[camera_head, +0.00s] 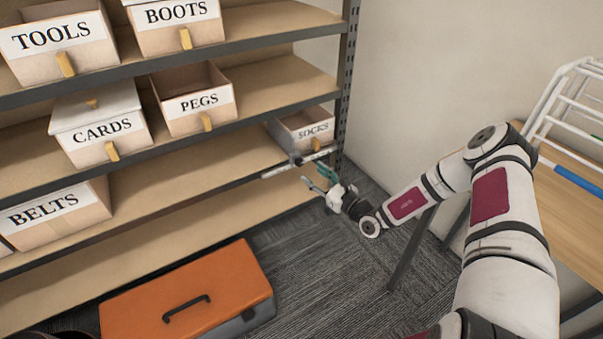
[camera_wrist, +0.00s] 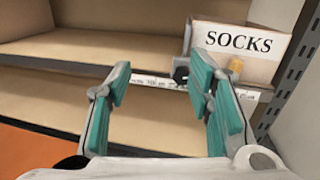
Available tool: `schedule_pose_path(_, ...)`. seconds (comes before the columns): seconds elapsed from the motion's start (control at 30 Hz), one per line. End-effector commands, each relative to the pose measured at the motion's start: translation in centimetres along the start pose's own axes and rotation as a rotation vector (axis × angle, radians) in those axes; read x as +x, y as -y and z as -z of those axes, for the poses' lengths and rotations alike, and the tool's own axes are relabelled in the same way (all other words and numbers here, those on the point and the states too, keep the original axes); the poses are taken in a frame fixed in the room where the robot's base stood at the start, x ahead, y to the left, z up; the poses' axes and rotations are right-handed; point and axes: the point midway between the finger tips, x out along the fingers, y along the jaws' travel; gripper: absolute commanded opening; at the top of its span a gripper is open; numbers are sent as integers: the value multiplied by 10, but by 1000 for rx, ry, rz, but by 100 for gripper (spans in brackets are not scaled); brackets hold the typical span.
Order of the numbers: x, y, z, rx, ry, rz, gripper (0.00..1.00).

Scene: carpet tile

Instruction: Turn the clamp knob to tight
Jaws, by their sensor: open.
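A small dark grey piece, which looks like the clamp knob (camera_head: 296,159), sits at the shelf's front edge beside the SOCKS bin. It shows in the wrist view (camera_wrist: 181,70) partly hidden by my right finger. A pale marked strip (camera_head: 275,171) runs along the edge by it; the wrist view shows its markings (camera_wrist: 150,82) too small to read. My gripper (camera_head: 318,178) has teal finger pads and is open and empty, in front of and a little below the knob. In the wrist view its fingers (camera_wrist: 160,72) stand apart, with the knob near the right fingertip. I cannot tell the knob's setting.
The SOCKS bin (camera_head: 302,128) stands behind the knob, close to the dark shelf post (camera_head: 346,85). Bins marked CARDS (camera_head: 100,128), PEGS (camera_head: 196,98) and others fill the shelves. An orange toolbox (camera_head: 188,290) lies on the carpet. A wooden table (camera_head: 570,200) with a white rack is at right.

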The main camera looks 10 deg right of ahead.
Motion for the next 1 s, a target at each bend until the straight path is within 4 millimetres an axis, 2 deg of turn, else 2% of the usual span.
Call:
schedule_pose_path(0.03,-3,6,22,37,-9,49,47)
schedule_pose_path(0.13,-8,15,46,85,-24,119,47)
schedule_pose_path(0.23,-11,19,57,108,-32,154,47)
schedule_pose_path(0.37,-6,21,61,112,-35,163,47)
schedule_pose_path(0.47,6,22,61,111,-34,161,47)
schedule_pose_path(1.0,104,37,66,110,-33,159,47)
